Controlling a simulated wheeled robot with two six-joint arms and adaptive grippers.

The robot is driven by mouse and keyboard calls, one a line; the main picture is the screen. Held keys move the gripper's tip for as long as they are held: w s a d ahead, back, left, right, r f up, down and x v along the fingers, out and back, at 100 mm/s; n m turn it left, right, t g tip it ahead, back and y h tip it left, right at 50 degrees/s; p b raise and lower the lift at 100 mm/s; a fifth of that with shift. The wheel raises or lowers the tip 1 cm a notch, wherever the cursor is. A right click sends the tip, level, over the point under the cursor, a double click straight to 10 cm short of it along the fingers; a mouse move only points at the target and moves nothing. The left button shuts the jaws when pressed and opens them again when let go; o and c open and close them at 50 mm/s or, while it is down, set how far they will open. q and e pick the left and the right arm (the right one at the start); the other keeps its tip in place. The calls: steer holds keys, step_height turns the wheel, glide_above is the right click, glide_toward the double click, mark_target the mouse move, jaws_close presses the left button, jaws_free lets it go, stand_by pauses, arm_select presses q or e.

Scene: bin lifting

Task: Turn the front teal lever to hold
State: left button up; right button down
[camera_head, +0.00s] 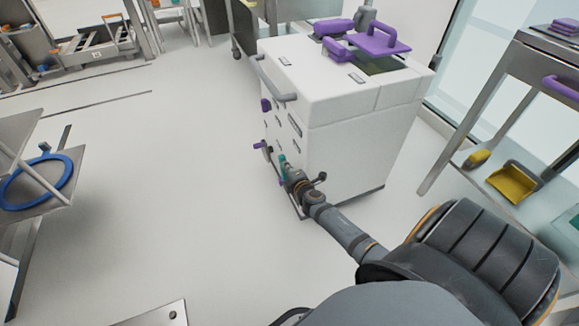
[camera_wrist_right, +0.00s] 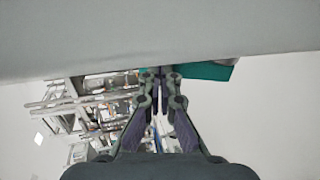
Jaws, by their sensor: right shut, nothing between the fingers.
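The teal lever (camera_head: 283,163) is on the front face of the white cabinet (camera_head: 340,145), low down, in the head view. In the right wrist view a teal part (camera_wrist_right: 212,71) shows just beyond the fingertips, partly hidden by them. My right gripper (camera_head: 290,178) is at the lever in the head view, its fingers close together; it also shows in the right wrist view (camera_wrist_right: 161,78). It is shut with nothing held. I cannot tell whether it touches the lever. The lever's marked positions are too small to read. My left gripper is out of view.
Purple knobs (camera_head: 265,105) and a grey handle (camera_head: 283,88) sit on the cabinet front. A purple-handled lid (camera_head: 378,42) is on its top. A metal table (camera_head: 540,60) stands right, above a yellow dustpan (camera_head: 512,181). The floor left of the cabinet is clear.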

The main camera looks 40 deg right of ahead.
steer(key=shift+w+r, duration=0.1)
steer(key=shift+w, duration=0.3)
steer(key=shift+w+d, duration=0.25)
steer(key=shift+w, duration=0.6)
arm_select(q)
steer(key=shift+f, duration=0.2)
arm_select(e)
steer(key=shift+w+d, duration=0.1)
steer(key=shift+w, duration=0.15)
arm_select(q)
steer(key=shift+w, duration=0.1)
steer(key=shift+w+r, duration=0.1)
